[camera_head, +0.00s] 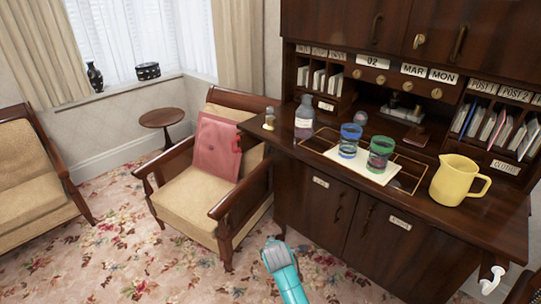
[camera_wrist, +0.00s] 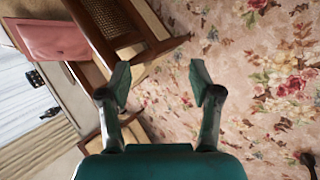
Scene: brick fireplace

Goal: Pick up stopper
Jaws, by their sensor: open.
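I cannot clearly tell which thing is the stopper. A small rounded glassy piece (camera_head: 361,118) sits at the back of the desk (camera_head: 455,222), behind the blue-rimmed glass, and may be it. A small yellowish item with a pale top (camera_head: 269,119) stands at the desk's left end, beside a clear bottle with a white label (camera_head: 304,122). My gripper (camera_wrist: 158,84) is open and empty in the wrist view, above the floral carpet near the armchair. My teal arm (camera_head: 288,284) shows low in the head view, in front of the desk and apart from it.
A blue-rimmed glass (camera_head: 349,141) and a green-rimmed glass (camera_head: 381,154) stand on a pale sheet. A yellow jug (camera_head: 459,180) stands at the right. An armchair (camera_head: 188,203) with a pink cushion (camera_head: 214,147) stands left of the desk. Carpet in front is clear.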

